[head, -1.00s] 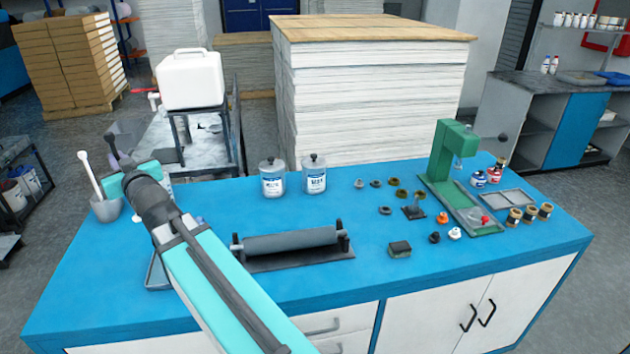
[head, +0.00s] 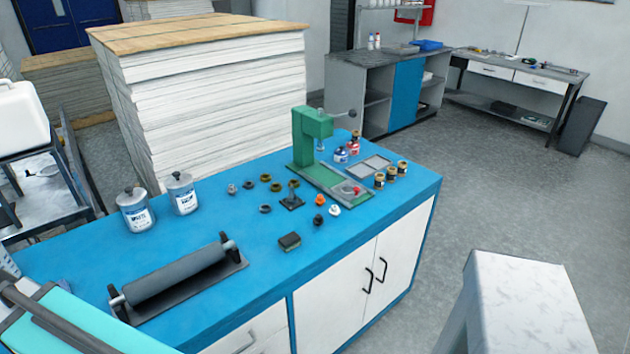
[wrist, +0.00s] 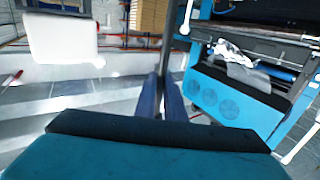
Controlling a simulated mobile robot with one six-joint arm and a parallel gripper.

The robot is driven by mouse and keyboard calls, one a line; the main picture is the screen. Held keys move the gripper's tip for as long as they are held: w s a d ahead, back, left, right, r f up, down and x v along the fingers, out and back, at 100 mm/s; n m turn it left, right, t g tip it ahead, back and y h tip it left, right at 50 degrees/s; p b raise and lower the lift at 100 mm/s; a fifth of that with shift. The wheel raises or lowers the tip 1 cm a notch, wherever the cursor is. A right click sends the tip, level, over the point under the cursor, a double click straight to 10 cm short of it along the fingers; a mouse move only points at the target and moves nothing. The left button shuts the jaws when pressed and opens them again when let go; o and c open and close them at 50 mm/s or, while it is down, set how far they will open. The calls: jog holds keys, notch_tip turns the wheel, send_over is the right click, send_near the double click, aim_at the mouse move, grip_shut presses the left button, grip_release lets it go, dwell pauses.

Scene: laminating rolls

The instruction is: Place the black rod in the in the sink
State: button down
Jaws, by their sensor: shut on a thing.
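In the wrist view my gripper (wrist: 161,100) shows as two narrow blue-grey fingers above its teal and black housing. It is shut on a thin dark upright, which appears to be the black rod (wrist: 168,50); its far end is hard to make out. The gripper and rod are out of the head view, where only part of my teal arm shows at lower left. A metal-topped unit (head: 48,195) stands at the left, below a white container (head: 20,118); I cannot tell for sure whether it is the sink. The container also shows in the wrist view (wrist: 62,38).
A blue bench (head: 225,228) carries a grey roller (head: 175,278), two lidded cans (head: 158,200), a green press (head: 310,140) and small parts. A tall sheet stack (head: 210,100) stands behind it. A white-topped stand (head: 520,300) is at lower right.

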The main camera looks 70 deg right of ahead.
jog(key=s+d+f+m+g+h+b, duration=0.1)
jog(key=s+d+f+m+h+b, duration=0.2)
jog(key=d, duration=1.1)
jog(key=s+d+f+m+g+h, duration=0.25)
jog(key=d+h, duration=0.25)
jog(key=d, duration=0.8)
jog(key=s+d+f+m+g+h+b, duration=0.1)
jog(key=s+d+f+m+h+b, duration=0.2)
jog(key=d, duration=1.1)
jog(key=s+d+f+m+g+h+b, duration=0.1)
jog(key=s+d+m+g+h+b, duration=0.2)
jog(key=s+d, duration=2.8)
jog(key=s+m+g+h, duration=0.2)
jog(key=m+g, duration=0.4)
jog(key=g, duration=0.4)
jog(key=shift+s+d+f+h+b, duration=0.15)
jog(key=shift+s+h+b, duration=0.2)
jog(key=shift+h, duration=0.45)
jog(key=s+d+f+p, duration=0.1)
jog(key=s+d+p, duration=0.3)
jog(key=s+d, duration=0.6)
jog(key=shift+s+f, duration=0.2)
jog(key=shift+s, duration=0.1)
jog(key=shift+p, duration=0.3)
